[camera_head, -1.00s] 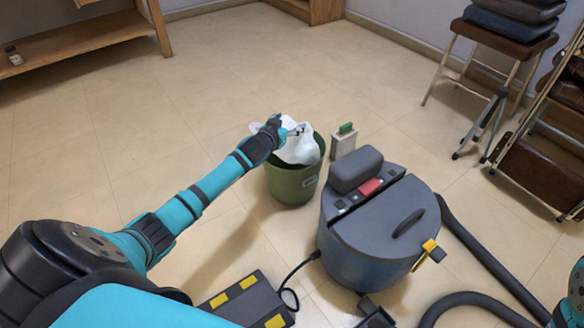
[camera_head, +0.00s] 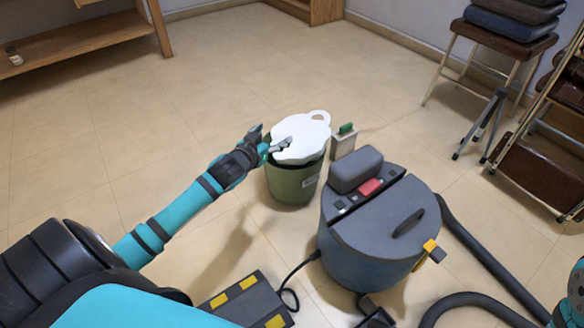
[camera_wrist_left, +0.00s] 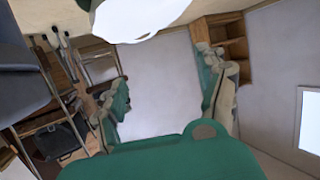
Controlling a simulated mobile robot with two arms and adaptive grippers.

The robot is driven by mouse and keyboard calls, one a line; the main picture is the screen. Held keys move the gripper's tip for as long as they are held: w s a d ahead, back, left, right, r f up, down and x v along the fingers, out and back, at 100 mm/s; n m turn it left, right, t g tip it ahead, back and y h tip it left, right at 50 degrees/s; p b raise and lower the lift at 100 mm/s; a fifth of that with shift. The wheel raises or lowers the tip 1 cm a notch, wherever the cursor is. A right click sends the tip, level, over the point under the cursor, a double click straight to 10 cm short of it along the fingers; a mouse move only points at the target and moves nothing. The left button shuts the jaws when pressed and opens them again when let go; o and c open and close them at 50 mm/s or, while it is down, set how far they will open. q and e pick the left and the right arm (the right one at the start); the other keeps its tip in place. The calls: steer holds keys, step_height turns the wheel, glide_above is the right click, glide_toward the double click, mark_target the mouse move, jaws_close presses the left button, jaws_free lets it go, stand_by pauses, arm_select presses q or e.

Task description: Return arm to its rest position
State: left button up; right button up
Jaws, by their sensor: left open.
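My left arm reaches in from the left, and its left gripper (camera_head: 278,149) is at the left side of a white flat piece with a ring-shaped tab (camera_head: 302,135). This piece lies over the mouth of a green bin (camera_head: 292,186) in the head view. The gripper is open; I cannot tell whether a finger touches the piece. In the left wrist view the gripper's two fingers (camera_wrist_left: 165,68) stand wide apart with nothing between them. The white piece also shows at the top of that view (camera_wrist_left: 140,15). My right gripper is out of view.
A grey-blue vacuum cleaner (camera_head: 375,225) with a black hose (camera_head: 485,262) stands right of the bin. A small box with a green top (camera_head: 343,142) is behind it. A black and yellow floor piece (camera_head: 245,303) lies in front. Open floor (camera_head: 110,140) spreads left and behind.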

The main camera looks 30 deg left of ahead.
arm_select(q)
steer(key=shift+s+d+r, duration=0.1)
steer(key=shift+s+r, duration=0.1)
steer(key=shift+s, duration=0.35)
